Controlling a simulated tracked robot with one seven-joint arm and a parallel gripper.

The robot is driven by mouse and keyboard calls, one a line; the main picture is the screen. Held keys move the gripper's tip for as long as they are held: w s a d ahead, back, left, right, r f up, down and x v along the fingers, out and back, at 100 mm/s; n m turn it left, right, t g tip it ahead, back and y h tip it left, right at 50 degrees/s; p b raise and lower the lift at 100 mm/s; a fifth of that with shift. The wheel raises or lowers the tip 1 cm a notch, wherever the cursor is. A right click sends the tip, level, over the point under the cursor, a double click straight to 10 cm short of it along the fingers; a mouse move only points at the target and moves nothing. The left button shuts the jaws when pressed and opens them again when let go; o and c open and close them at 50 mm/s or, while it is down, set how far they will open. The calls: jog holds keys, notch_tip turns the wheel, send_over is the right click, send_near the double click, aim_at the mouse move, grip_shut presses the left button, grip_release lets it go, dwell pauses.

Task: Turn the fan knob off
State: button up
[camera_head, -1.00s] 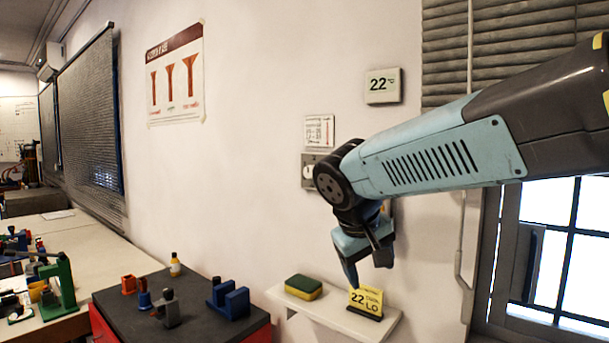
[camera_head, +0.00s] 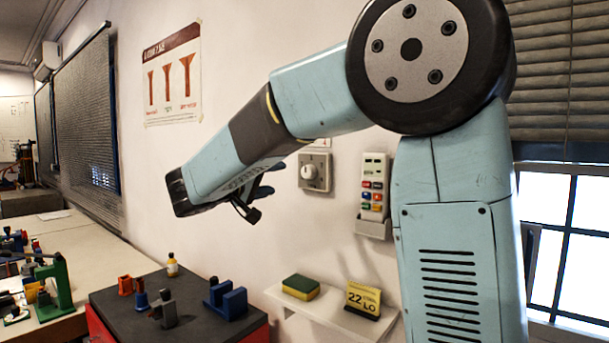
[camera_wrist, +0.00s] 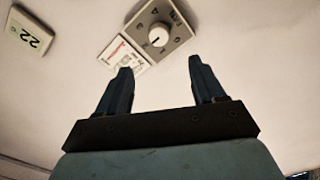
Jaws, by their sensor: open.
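The fan knob is a round white dial (camera_head: 308,172) on a grey square plate on the wall, right of my gripper in the head view. In the wrist view the knob (camera_wrist: 158,36) sits at the top, beyond the gap between my fingertips. It has a dark pointer mark, and the lettering around it is too small to read surely. My gripper (camera_wrist: 162,66) is open and empty, with its two dark fingers apart and not touching the knob. In the head view my gripper (camera_head: 254,203) is partly hidden behind my own arm.
A remote (camera_head: 374,186) hangs in a wall holder right of the knob. Below, a white shelf (camera_head: 335,317) bears a sponge (camera_head: 301,287) and a yellow card (camera_head: 363,299). A label (camera_wrist: 124,54) and a thermostat (camera_wrist: 30,31) are on the wall. A dark-topped bench (camera_head: 195,300) is lower left.

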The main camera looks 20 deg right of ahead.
aim_at(305, 173)
jog(key=x, duration=1.3)
jog(key=shift+d, duration=0.2)
jog(key=shift+a, duration=0.1)
jog(key=c, duration=1)
